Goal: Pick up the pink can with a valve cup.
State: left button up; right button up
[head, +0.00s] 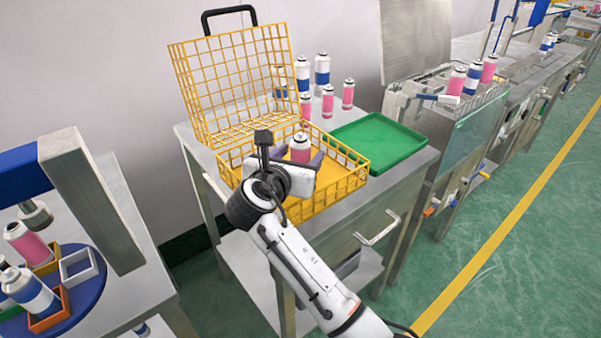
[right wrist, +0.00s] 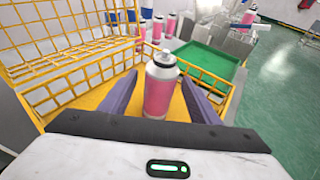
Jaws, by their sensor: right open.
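A pink can (head: 300,147) with a white top and a metal valve cup stands upright in the yellow wire basket (head: 347,186). In the right wrist view the same pink can (right wrist: 160,85) stands between the two purple fingers, with its lower end hidden behind the gripper body. My right gripper (head: 300,158) is open around the can, one finger on each side. A gap shows between can and fingers in the right wrist view (right wrist: 160,97). My left gripper is not in view.
A green tray (head: 378,143) lies right of the basket. Several pink and blue cans (head: 322,72) stand behind it. The raised basket lid (head: 235,85) is at the back left. A round blue fixture (head: 72,300) holding cans is at the lower left.

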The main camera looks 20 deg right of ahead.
jog(key=shift+w+d+f, duration=0.15)
jog(key=shift+w, duration=0.1)
jog(key=shift+r, duration=0.2)
jog(key=c, duration=1.2)
